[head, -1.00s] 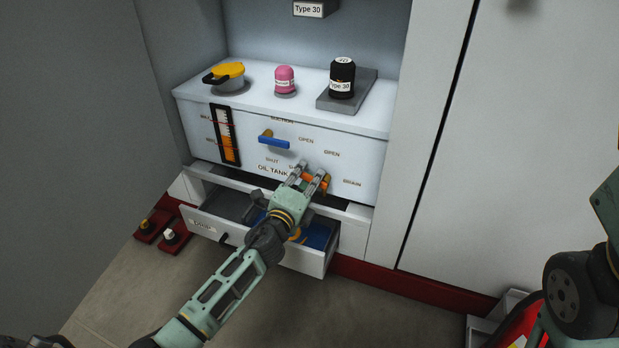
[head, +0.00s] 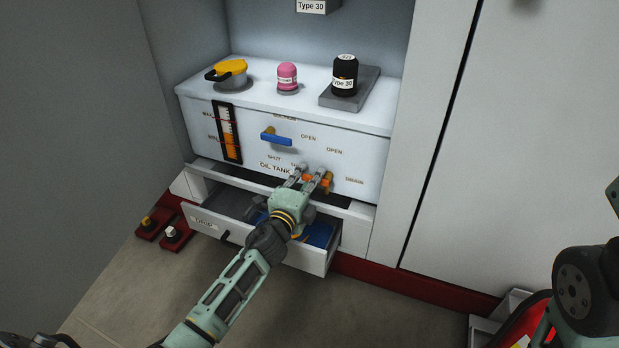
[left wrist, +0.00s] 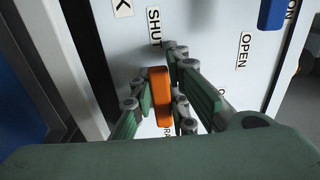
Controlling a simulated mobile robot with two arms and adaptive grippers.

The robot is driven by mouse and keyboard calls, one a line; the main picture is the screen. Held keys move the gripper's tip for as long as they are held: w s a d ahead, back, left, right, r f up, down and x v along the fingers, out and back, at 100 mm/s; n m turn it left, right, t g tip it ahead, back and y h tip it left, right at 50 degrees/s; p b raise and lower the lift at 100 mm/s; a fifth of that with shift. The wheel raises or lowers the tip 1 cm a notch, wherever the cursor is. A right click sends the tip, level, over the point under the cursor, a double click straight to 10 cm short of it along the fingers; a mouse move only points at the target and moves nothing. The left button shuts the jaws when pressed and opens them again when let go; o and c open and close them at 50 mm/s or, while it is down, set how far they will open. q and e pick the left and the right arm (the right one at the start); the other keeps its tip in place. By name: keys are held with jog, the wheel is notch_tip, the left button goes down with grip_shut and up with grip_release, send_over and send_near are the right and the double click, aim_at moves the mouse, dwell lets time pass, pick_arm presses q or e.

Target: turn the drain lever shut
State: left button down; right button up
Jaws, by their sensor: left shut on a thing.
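The orange drain lever (left wrist: 160,97) is on the white front of the oil tank (head: 360,165). In the left wrist view it lies in line between the SHUT label (left wrist: 153,26) and the partly covered DRAIN label. The OPEN label (left wrist: 244,50) is off to its right. My left gripper (head: 309,176) is at the lever, shut on it with one finger on either side; it also shows in the left wrist view (left wrist: 158,88). In the head view the fingers cover part of the lever. My right gripper is out of view.
A blue suction lever (head: 276,139) sits up and left of the drain lever. An open drawer (head: 310,258) juts out below my left gripper. A yellow-lidded pot (head: 230,72), a pink container (head: 287,76) and a black container (head: 344,74) stand on the tank top.

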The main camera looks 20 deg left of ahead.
pick_arm(q)
jog(key=c, duration=1.7)
grip_release()
jog(key=s, duration=1.2)
jog(key=shift+a+f, duration=0.1)
jog(key=shift+a, duration=0.15)
